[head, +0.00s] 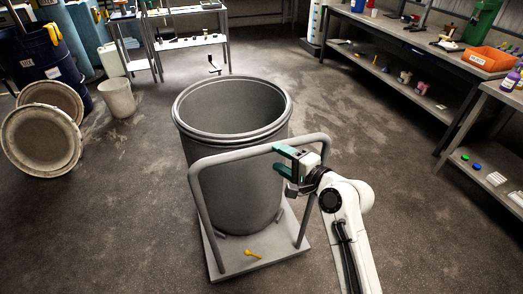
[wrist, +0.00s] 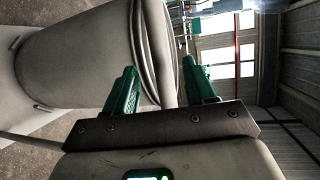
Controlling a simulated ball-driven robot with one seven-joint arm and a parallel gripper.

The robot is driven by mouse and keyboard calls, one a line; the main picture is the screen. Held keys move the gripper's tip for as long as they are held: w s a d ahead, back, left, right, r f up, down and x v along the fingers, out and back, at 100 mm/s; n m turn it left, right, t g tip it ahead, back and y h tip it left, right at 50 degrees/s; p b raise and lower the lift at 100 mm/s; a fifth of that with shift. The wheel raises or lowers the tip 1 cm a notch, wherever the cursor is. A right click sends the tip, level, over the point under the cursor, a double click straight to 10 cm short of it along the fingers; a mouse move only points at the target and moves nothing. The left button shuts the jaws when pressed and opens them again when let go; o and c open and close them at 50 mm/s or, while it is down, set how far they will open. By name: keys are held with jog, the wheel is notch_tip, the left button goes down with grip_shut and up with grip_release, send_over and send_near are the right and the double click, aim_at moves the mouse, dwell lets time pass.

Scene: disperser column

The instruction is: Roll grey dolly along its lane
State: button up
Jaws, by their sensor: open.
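The grey dolly (head: 275,263) stands in the centre of the head view, with a flat deck and a raised tube handle (head: 225,157) on the near side. A large open grey drum (head: 235,185) stands upright on the deck; it also shows sideways in the wrist view (wrist: 85,55). A small yellow piece (head: 252,254) is on the deck's near part. My gripper (head: 284,161) is open at the right part of the handle's top bar, its teal fingers pointing left. The fingers also show in the wrist view (wrist: 160,84).
Round lids (head: 40,140), a pale bucket (head: 117,98) and a dark blue drum (head: 40,60) stand at the left. A small table (head: 190,40) is behind. Benches (head: 420,50) line the right, with an orange bin (head: 487,59). Floor around the dolly is mostly clear.

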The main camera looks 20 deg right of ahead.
aim_at(259, 147)
jog(key=x, duration=0.9)
jog(key=shift+c, duration=0.5)
jog(key=shift+f, duration=0.1)
grip_shut()
